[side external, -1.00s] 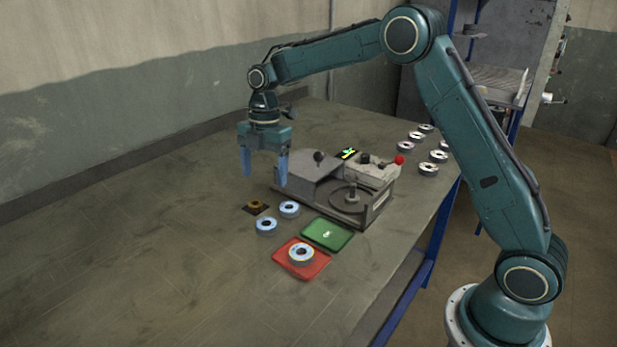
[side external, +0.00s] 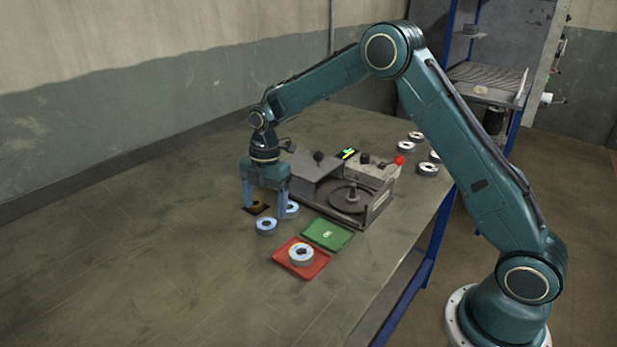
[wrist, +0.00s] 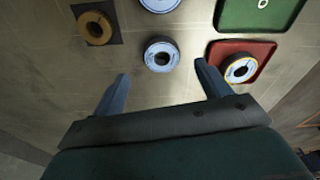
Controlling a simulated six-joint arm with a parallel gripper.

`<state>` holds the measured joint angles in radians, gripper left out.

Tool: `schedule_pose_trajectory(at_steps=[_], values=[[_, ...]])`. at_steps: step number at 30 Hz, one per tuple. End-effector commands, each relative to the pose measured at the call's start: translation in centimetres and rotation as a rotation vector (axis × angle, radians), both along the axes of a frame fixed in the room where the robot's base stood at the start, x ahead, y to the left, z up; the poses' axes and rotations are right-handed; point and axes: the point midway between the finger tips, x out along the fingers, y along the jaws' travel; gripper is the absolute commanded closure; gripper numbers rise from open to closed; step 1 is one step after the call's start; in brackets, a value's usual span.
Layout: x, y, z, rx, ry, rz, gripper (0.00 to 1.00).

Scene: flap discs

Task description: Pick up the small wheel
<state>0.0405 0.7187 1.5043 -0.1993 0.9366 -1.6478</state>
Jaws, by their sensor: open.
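A small brown wheel (side external: 259,206) lies on a dark square pad (side external: 248,211); it shows at upper left in the wrist view (wrist: 86,28). Two blue-and-white wheels lie near it. The nearer one (side external: 266,231) shows ahead of and between my fingertips in the wrist view (wrist: 150,62). The other (side external: 294,210) is partly behind my right-hand finger in the side view and cut off at the top of the wrist view (wrist: 158,5). My gripper (side external: 266,210) is open, pointing down, low above this group. Nothing is between its fingers; exact height is unclear.
A red tray (side external: 285,262) holds another white wheel (side external: 301,261). A green tray (side external: 318,243) lies beside it. A grey machine (side external: 375,207) with a round plate and red knob stands behind. Several wheels (side external: 428,170) sit at the far right edge. The table's left side is clear.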

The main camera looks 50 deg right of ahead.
Motion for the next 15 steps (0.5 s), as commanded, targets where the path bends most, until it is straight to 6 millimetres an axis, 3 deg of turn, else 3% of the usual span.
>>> schedule_pose_trajectory(at_steps=[9,15], values=[[-0.4,0.2,-3.5,0.000,0.004,0.000,0.24],[-0.4,0.4,-4.7,0.000,0.002,0.000,0.24]])
